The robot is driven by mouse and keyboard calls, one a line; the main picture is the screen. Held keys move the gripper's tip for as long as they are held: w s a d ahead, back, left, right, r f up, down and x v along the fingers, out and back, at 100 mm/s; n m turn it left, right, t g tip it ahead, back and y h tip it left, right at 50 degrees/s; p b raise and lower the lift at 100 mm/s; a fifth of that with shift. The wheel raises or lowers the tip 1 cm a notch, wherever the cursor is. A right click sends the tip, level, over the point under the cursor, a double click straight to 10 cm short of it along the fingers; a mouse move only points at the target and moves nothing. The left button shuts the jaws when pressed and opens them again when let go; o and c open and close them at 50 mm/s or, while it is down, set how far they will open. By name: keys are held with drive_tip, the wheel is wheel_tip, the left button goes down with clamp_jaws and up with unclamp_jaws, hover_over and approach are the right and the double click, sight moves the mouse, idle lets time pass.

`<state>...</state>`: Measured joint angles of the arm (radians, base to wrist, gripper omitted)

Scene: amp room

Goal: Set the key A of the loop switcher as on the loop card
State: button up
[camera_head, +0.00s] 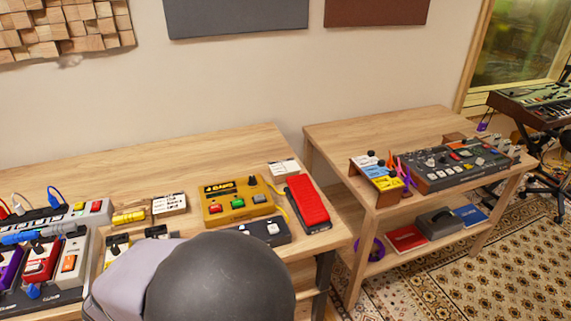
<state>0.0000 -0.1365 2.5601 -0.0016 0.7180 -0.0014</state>
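I cannot tell for sure which device is the loop switcher. A low dark box with small light keys (266,231) lies in front of the yellow pedal, partly hidden by my arm. Several small white cards stand on the left table: one behind the red pedal (284,168), one left of the yellow pedal (169,204), and others nearer my arm. Their print is too small to read, so I cannot tell which is the loop card. My grey and black arm links fill the bottom centre. My gripper is not visible.
The left table (225,155) also holds a yellow pedal (238,201), a red treadle pedal (307,200) and a pedalboard (55,217) with cables. The right table (365,128) holds a dark control unit (450,165) and colourful pedals (377,173). A gap separates the tables.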

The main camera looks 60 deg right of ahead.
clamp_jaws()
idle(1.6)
